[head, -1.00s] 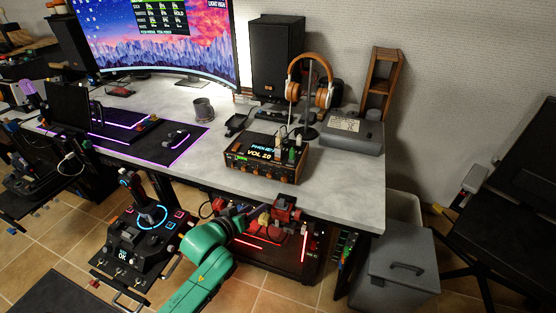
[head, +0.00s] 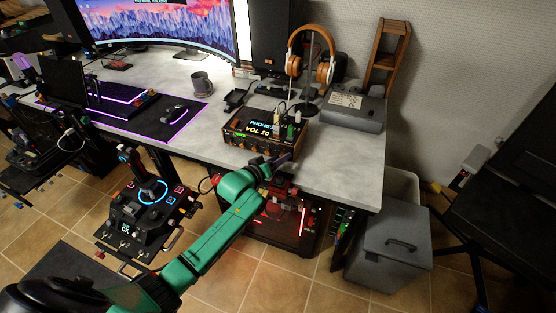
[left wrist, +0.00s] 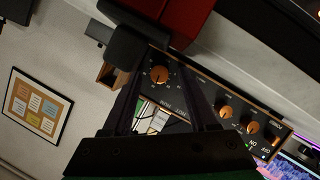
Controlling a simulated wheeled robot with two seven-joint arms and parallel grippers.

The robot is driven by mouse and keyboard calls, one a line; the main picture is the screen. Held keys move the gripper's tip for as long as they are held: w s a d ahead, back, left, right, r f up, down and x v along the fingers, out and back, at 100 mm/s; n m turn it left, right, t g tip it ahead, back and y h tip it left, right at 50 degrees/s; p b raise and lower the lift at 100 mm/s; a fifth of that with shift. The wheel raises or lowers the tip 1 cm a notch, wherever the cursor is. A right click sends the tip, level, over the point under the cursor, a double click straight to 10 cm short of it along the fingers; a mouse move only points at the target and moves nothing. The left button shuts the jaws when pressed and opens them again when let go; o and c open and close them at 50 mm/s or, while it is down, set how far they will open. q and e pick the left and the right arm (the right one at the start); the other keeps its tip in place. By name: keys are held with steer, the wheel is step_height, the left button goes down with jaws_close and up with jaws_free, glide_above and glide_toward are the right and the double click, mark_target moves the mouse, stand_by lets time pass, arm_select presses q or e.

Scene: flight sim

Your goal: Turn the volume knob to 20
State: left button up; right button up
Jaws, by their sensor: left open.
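The audio box with orange trim (head: 234,140) sits at the desk's front edge. Its lit display (head: 258,131) appears to read VOL 10. In the left wrist view, its dark front panel (left wrist: 199,88) appears tilted and carries several orange-faced knobs. The large knob with a dial scale (left wrist: 160,75) shows between my left gripper's dark fingers. My left gripper (head: 279,162) is open in front of the box's right part and hides that part in the head view. I cannot tell whether the fingers touch the knob. My right gripper is not in view.
A mug (head: 201,82) and mouse (head: 173,115) stand left. A joystick panel (head: 143,208) is below left. A red object fills the wrist view's top (left wrist: 175,18).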

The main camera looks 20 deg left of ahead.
arm_select(q)
jaws_close()
steer(key=shift+d+r+m+y+p, duration=0.1)
steer(key=shift+r+m+y+p, duration=0.25)
steer(key=shift+p, duration=0.65)
steer(key=shift+f+m, duration=0.25)
jaws_free()
